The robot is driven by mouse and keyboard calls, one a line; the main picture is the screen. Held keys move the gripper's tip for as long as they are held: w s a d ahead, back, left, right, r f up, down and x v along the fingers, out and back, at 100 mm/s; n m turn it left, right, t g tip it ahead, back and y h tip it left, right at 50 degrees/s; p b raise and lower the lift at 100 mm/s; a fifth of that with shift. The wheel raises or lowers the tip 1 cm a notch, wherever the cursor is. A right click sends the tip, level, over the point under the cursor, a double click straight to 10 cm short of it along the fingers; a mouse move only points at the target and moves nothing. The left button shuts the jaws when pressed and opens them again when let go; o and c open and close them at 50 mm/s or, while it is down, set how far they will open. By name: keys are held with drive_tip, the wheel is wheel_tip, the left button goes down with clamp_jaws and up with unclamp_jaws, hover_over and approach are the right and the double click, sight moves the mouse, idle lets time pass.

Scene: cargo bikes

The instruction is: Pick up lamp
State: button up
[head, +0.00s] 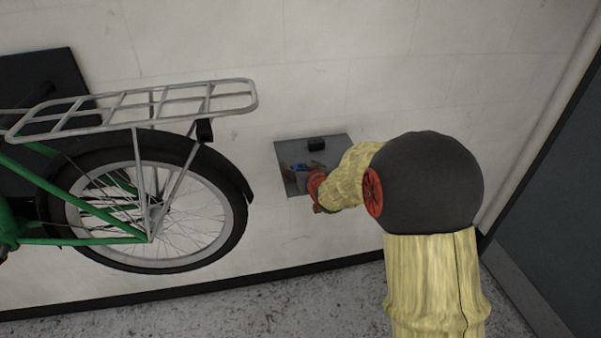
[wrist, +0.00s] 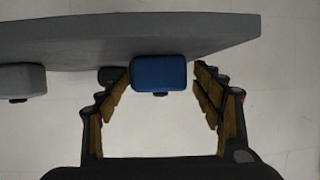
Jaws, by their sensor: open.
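A small blue box-shaped thing (wrist: 158,73), which looks like the lamp, sits at the edge of a grey shelf (wrist: 215,30) in the wrist view. It has a small dark tab on its near side. My gripper (wrist: 162,68) is open, with one finger on each side of the blue thing and visible gaps to it. In the head view, a bit of blue (head: 299,167) shows at the shelf (head: 325,184) on the wall. My arm partly covers the shelf and the gripper there, and fingertip contact cannot be told.
A grey box-shaped thing (wrist: 20,80) is at the left in the wrist view. A black block (head: 316,144) is on the shelf in the head view. A green bicycle (head: 100,240) with a pale rack (head: 150,108) stands left of the shelf. A grey door (head: 555,200) is at right.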

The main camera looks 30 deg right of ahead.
drive_tip(key=shift+c, duration=1.4)
drive_tip(key=c, duration=1)
